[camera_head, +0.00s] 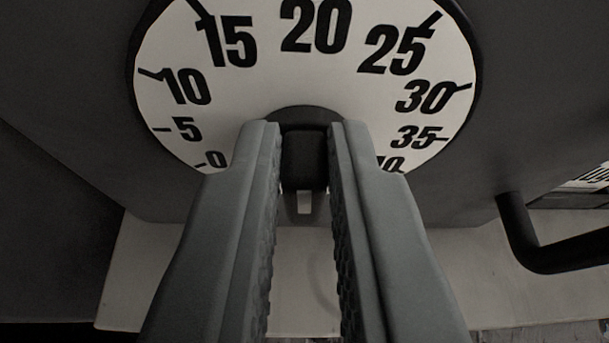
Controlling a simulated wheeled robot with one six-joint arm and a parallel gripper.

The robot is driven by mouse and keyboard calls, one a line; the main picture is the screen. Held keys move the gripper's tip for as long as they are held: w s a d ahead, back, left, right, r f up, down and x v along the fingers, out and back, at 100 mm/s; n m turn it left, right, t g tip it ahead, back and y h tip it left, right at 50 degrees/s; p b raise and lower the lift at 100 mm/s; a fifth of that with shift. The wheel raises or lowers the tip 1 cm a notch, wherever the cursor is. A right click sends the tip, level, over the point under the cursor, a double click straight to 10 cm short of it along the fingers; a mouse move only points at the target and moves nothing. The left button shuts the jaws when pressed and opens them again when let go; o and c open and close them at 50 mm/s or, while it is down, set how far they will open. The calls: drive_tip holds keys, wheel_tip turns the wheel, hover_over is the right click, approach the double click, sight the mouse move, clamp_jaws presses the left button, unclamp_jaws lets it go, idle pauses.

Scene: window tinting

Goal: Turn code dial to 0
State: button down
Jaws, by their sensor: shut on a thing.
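The code dial (272,75) has a round white face with black numbers and a dark rim. 20 is at the top, 15, 10, 5 and 0 run down the left, and 25, 30 and 35 run down the right. My right finger partly covers the number at the lower right. A dark knob (303,165) sits at the lower middle of the face, with a small pale mark at its lower end. My gripper (304,130) is shut on the knob, one finger on each side. I cannot tell which number the knob points to.
The dial is on a dark grey panel (75,75). A bent black bar (545,255) sticks out at the lower right. A pale surface (140,280) lies below the panel. Part of a printed label (597,175) shows at the right edge.

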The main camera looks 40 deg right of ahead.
drive_tip(key=n+h, duration=0.1)
drive_tip(key=n+g+h, duration=0.1)
drive_tip(key=n, duration=0.1)
drive_tip(key=w+f+n, duration=0.1)
drive_tip(key=shift+a+n+g+h, duration=0.3)
drive_tip(key=shift+a+g+h, duration=0.1)
wheel_tip(320, 180, down, 3)
drive_tip(key=n+h, duration=0.2)
drive_tip(key=n, duration=0.2)
drive_tip(key=n+t+h, duration=0.1)
drive_tip(key=n+h, duration=0.1)
drive_tip(key=n, duration=0.3)
drive_tip(key=n+t+h, duration=0.1)
drive_tip(key=n, duration=0.4)
drive_tip(key=shift+w+a+r+h, duration=0.1)
drive_tip(key=shift+a+r+h, duration=0.1)
drive_tip(key=shift+h, duration=0.2)
drive_tip(key=shift+n, duration=0.4)
drive_tip(key=c, duration=1.6)
unclamp_jaws()
drive_tip(key=shift+o, duration=0.8)
drive_tip(key=shift+w+d, duration=0.15)
drive_tip(key=shift+d, duration=0.15)
